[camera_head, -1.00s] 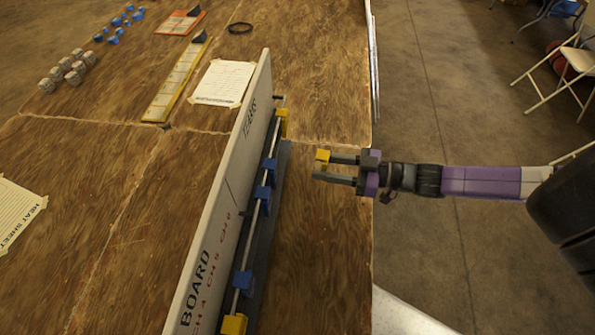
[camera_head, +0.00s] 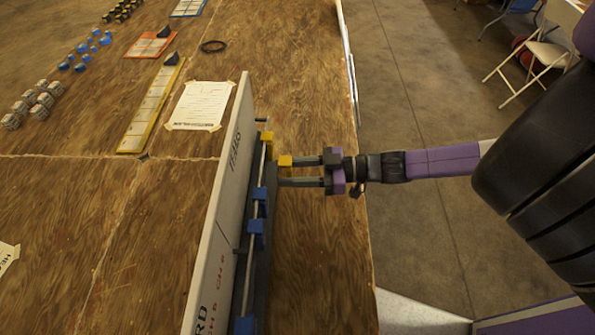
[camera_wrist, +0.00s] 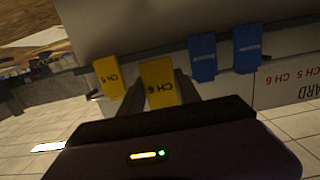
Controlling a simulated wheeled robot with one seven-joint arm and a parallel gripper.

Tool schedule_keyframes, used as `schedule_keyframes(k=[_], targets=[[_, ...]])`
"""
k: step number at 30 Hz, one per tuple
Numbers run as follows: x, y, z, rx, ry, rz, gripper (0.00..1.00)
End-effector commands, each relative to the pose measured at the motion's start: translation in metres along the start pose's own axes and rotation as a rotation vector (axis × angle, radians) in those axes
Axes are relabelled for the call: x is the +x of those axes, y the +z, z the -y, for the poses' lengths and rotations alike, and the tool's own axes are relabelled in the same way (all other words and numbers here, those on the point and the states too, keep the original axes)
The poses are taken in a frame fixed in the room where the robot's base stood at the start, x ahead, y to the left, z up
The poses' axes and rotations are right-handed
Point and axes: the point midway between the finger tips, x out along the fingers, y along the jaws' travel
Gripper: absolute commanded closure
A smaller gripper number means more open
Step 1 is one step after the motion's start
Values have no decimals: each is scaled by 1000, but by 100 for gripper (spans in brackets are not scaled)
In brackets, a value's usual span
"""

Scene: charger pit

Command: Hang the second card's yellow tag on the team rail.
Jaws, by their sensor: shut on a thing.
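The held tag is beside the rail (camera_head: 252,225) on the near face of the white board (camera_head: 215,230). Another yellow tag (camera_head: 267,145), reading "CH 5" or similar in the wrist view (camera_wrist: 108,76), hangs on the rail just past the held one. Blue tags (camera_head: 257,195) hang on the same rail closer to me. I cannot tell whether the held tag touches the rail.
Blue tags (camera_wrist: 202,57) hang close to the held tag in the wrist view. A paper sheet (camera_head: 200,105), a yellow strip card (camera_head: 152,105) and an orange card (camera_head: 150,45) lie behind the board. Bare wood (camera_head: 320,260) lies to the right of the board.

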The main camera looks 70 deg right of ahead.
Motion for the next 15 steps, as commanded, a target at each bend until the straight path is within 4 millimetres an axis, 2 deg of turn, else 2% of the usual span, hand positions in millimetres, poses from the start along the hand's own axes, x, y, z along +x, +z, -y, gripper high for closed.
schedule_keyframes(k=[15], targets=[[33,-4,1,-1,-3,-2,96]])
